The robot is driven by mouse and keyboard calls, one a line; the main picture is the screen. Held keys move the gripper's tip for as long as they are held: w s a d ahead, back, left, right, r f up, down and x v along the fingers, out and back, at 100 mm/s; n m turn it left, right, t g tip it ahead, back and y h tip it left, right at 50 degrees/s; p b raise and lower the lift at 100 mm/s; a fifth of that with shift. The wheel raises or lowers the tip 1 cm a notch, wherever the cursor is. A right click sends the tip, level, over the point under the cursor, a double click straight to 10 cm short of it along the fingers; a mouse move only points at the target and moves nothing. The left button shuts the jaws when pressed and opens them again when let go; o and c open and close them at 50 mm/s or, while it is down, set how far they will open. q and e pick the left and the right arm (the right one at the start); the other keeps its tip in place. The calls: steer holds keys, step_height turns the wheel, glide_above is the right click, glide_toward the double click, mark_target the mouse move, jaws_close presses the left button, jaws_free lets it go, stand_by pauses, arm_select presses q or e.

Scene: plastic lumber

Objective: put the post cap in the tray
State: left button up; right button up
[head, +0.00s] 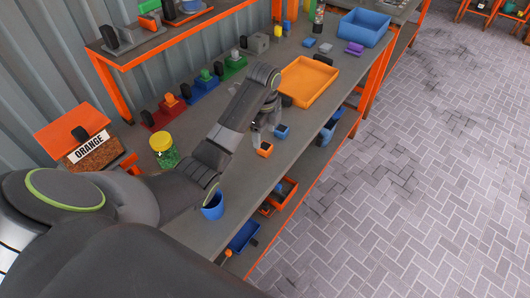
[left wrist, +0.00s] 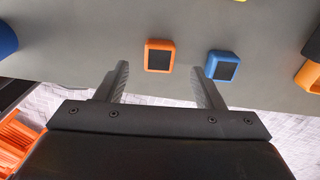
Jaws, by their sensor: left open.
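Two small square cap-like pieces with dark centres lie on the grey bench; I cannot tell which is the task's post cap. The orange cap (head: 265,150) also shows in the left wrist view (left wrist: 159,56), ahead of the gap between my fingers. The blue cap (head: 282,131) is to its right in the left wrist view (left wrist: 222,66), near my right-hand finger. My left gripper (head: 264,130) is open and empty above the bench beside them; its fingers show in the left wrist view (left wrist: 161,82). An orange tray (head: 308,81) lies farther along the bench, apparently empty.
A blue bin (head: 364,28) stands beyond the orange tray. Several coloured pieces line the wall side. The bench's front edge is close to the caps.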

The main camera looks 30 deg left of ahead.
mark_target(265, 146)
arm_select(q)
step_height(265, 146, down, 5)
steer(key=shift+d+r+p, duration=0.1)
steer(key=shift+d+p, duration=0.05)
steer(key=shift+p, duration=0.15)
steer(key=c, duration=1.1)
